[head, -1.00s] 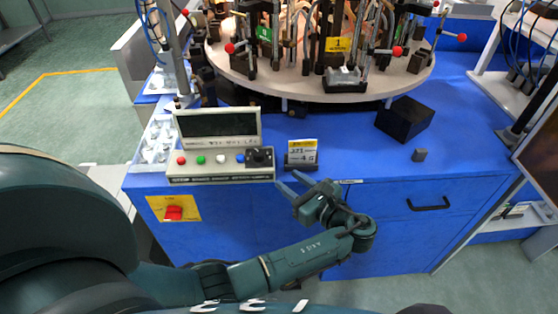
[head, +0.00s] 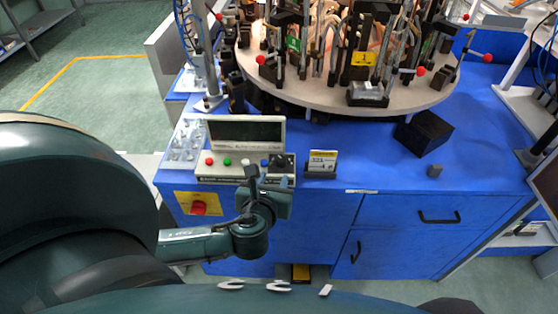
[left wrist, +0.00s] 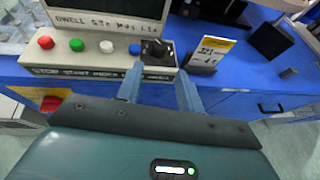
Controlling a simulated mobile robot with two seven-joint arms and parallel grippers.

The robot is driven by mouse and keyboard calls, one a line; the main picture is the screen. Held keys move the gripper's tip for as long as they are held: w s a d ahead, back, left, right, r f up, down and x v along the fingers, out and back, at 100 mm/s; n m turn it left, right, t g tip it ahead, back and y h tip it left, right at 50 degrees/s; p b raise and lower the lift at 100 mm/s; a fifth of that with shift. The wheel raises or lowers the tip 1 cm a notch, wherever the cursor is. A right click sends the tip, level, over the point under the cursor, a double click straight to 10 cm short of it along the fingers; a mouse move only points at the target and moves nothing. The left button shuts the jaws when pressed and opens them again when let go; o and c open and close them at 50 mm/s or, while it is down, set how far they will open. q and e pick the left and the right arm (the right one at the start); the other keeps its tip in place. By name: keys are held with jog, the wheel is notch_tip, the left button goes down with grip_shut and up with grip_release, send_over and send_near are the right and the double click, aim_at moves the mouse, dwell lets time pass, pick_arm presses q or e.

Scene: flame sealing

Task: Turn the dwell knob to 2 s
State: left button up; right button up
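The control box (head: 217,171) stands at the front left of the blue bench, with a dark screen and a row of buttons. The dwell knob (head: 282,160) is the black knob at the row's right end. It also shows in the left wrist view (left wrist: 157,47), just beyond the fingers; its setting is too small to read. My left gripper (head: 266,178) is in front of the box's right part, below the knob. In the left wrist view its two fingers (left wrist: 159,84) are apart with nothing between them. They appear clear of the knob. My right gripper is out of view.
A small yellow-and-white card (head: 322,160) in a dark holder stands just right of the box. A round turntable (head: 340,98) with fixtures is behind. A black block (head: 424,132) and a small grey cube (head: 434,171) lie farther right. A red switch (head: 199,208) is on the bench front.

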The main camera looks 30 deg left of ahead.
aim_at(280, 161)
pick_arm(q)
jog(key=x, duration=0.9)
jog(key=shift+w+a, duration=0.1)
jog(key=shift+w, duration=0.05)
jog(key=shift+w+a+f, duration=0.15)
jog(key=shift+w+f, duration=0.05)
jog(key=shift+w, duration=0.2)
